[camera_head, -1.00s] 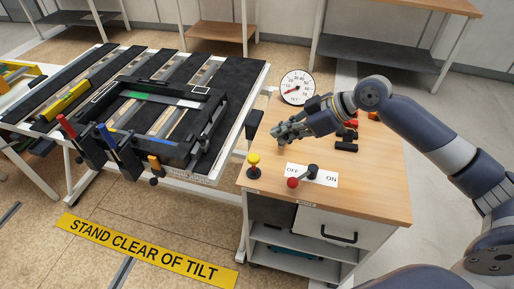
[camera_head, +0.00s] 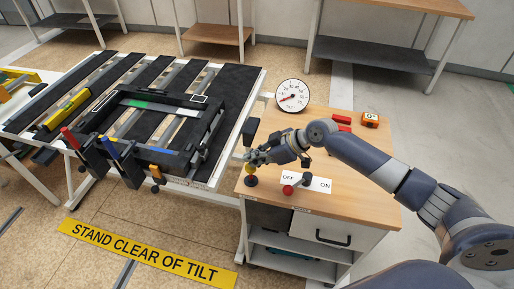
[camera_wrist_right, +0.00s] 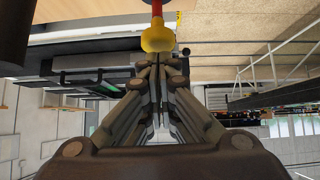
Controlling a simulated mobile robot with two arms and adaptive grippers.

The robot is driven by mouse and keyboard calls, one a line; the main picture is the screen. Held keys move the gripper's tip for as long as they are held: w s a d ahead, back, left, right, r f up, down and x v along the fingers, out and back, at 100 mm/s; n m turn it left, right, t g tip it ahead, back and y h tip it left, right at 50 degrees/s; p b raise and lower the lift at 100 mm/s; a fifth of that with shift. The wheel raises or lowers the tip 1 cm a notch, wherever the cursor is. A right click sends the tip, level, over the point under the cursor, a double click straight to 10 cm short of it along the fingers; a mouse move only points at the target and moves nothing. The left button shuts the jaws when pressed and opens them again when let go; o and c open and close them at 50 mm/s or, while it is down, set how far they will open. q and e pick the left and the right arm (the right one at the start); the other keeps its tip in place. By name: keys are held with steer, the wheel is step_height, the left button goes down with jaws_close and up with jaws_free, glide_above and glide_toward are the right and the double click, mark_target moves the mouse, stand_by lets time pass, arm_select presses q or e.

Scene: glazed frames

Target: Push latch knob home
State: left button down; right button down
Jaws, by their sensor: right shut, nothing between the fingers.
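A yellow knob (camera_head: 250,168) on a round black base stands at the left edge of the wooden cart top. In the right wrist view the yellow knob (camera_wrist_right: 157,38) shows a red stem and sits right at the tips of my right gripper (camera_wrist_right: 160,60). My right gripper (camera_head: 252,157) is shut and empty, its fingertips beside the knob's top in the head view. I cannot tell whether they touch it. The fingers partly cover the knob in the head view. My left gripper is not in view.
A red-knobbed lever (camera_head: 288,190) stands on an OFF/ON plate (camera_head: 318,184) just right of the knob. A dial gauge (camera_head: 292,96) and an orange device (camera_head: 370,119) are at the cart's back. The slatted tilt table (camera_head: 240,95) with a black frame stands left.

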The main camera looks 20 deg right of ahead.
steer(key=shift+f, duration=0.2)
